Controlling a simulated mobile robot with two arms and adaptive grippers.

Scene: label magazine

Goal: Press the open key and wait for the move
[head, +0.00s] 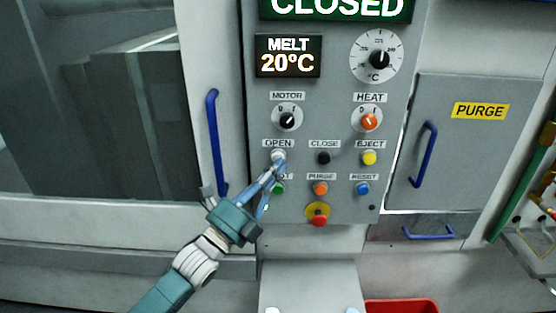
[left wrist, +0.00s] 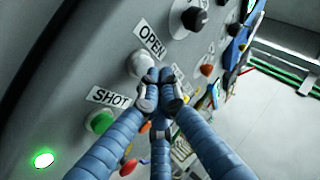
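The open key (head: 278,156) is a pale round button under the OPEN label on the grey control panel (head: 335,245). It also shows in the left wrist view (left wrist: 139,64), partly covered by my fingertips. My left gripper (head: 281,165) reaches up from the lower left with its tips at the lower edge of the key. In the left wrist view its blue fingers (left wrist: 157,78) meet at the tips, with nothing seen between them. I cannot tell whether the tips touch the key. The display (head: 337,9) at the top reads CLOSED. My right gripper is not clearly seen.
The green shot key (head: 278,188) lies just below, partly behind my fingers. Close (head: 323,158), eject (head: 369,158), purge (head: 320,188) and reset (head: 363,188) keys and a red stop button (head: 319,219) are nearby. A blue door handle (head: 216,143) stands left.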

